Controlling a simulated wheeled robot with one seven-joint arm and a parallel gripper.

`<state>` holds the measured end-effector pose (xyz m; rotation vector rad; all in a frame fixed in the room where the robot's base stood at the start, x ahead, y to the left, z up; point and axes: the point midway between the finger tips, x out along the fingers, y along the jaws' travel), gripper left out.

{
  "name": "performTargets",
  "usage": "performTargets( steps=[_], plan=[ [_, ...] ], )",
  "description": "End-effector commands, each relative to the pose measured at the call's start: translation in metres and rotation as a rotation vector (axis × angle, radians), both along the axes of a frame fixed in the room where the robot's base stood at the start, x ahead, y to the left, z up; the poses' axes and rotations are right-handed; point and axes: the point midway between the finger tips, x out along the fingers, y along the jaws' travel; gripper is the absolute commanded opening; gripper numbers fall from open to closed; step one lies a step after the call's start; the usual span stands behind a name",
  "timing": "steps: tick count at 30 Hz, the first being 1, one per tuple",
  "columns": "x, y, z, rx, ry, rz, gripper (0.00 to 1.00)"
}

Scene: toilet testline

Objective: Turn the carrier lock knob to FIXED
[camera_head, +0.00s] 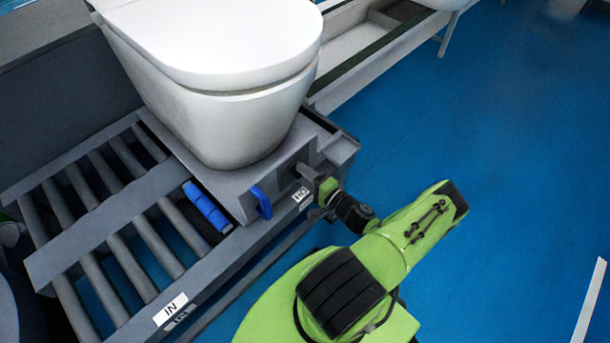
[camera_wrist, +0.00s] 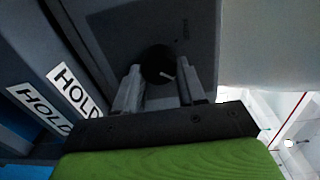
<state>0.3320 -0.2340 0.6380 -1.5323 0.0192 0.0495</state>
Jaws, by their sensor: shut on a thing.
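The carrier lock knob (camera_wrist: 155,58) is a round black knob with a short white pointer mark, on a dark grey panel. The mark points to the right and slightly down in the wrist view. My gripper (camera_wrist: 159,70) is shut on the knob, one finger on each side. In the head view my gripper (camera_head: 312,174) reaches the side of the grey carrier (camera_head: 232,186), and the knob is hidden there. Small lettering (camera_wrist: 182,32) on the panel is too small to read.
A white toilet (camera_head: 225,110) stands on the carrier. A blue handle (camera_head: 261,201) sticks out left of my gripper. HOLD labels (camera_wrist: 76,90) are on the rails. A roller conveyor (camera_head: 110,235) with an IN label (camera_head: 170,309) lies left.

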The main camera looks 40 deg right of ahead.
Motion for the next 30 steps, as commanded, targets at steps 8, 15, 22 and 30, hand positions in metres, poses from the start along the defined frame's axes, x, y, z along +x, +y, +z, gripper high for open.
performTargets(
  steps=[8, 15, 22, 30],
  plan=[
    [-0.0001, -0.0001, -0.0010, 0.057, 0.004, 0.000, 0.10],
    [-0.0001, 0.0000, -0.0010, 0.065, 0.004, 0.000, 0.10],
    [-0.0001, 0.0000, -0.0010, 0.064, 0.004, 0.000, 0.48],
    [0.0000, 0.0000, -0.0006, 0.063, 0.003, 0.000, 0.66]
  ],
)
